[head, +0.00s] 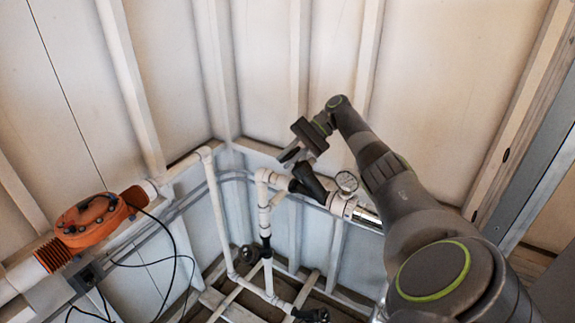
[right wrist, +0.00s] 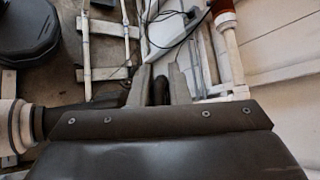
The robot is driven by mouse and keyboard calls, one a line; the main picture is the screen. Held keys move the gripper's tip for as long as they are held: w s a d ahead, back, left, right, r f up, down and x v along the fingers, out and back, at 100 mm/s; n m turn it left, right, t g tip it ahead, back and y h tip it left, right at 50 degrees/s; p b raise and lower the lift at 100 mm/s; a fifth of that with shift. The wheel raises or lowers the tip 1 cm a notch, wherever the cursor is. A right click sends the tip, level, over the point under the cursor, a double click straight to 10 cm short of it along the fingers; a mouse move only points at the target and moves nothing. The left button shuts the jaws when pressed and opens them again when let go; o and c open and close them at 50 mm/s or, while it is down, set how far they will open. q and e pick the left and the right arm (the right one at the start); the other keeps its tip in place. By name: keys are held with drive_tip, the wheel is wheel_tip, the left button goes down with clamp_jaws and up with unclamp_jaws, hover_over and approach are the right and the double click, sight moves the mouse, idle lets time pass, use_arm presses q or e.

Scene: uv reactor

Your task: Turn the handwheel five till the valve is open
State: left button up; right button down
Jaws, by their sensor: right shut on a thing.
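A black valve handle (head: 308,182) sticks up from the white pipework beside a round gauge (head: 347,181) in the head view. I see no number on it, so I cannot tell for sure that it is handwheel five. My right gripper (head: 290,156) is at the upper end of this handle. In the right wrist view its two grey fingers (right wrist: 158,84) are close together around a dark part (right wrist: 160,92), apparently the handle. The gripper hides much of the contact. How far the valve is turned does not show. My left gripper is in neither view.
More black valve handles sit low on the pipes, one at the left (head: 248,254) and one at the bottom (head: 315,314). An orange reactor housing (head: 95,220) with black cables is on the left wall. Pale walls stand close behind the pipes.

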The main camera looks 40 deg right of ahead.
drive_tip(key=shift+s+f+g+y+b, duration=0.15)
drive_tip(key=shift+f+g+y+b, duration=0.15)
drive_tip(key=shift+b, duration=0.3)
drive_tip(key=shift+r, duration=0.1)
drive_tip(key=c, duration=1.7)
unclamp_jaws()
drive_tip(key=shift+d+r, duration=0.1)
drive_tip(key=shift+r, duration=0.05)
